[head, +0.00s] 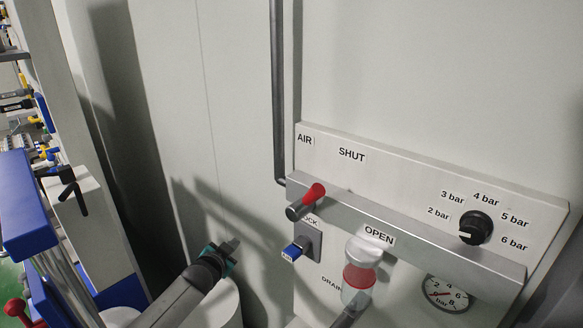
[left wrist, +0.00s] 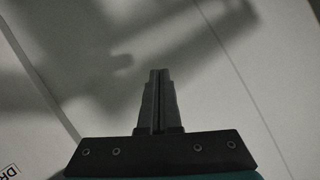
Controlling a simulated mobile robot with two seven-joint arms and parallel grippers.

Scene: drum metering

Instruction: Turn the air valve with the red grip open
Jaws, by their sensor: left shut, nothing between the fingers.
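The air valve's red grip (head: 314,194) shows in the head view at the left end of the panel, below the AIR and SHUT labels. Its short lever slants up and to the right from a dark hub, on the SHUT side; the OPEN label (head: 379,236) is lower right. My left gripper (head: 233,244) is left of and below the red grip, clear of it. Its fingers (left wrist: 157,75) are together and empty in the left wrist view, facing a bare pale surface with shadows. My right gripper is not seen.
A grey ledge (head: 440,245) runs along the panel. Below the valve is a lock block with a blue part (head: 292,252). A clear-and-red bowl (head: 360,275), a black pressure knob (head: 475,228) and a gauge (head: 447,294) are to the right. A vertical pipe (head: 278,90) stands above.

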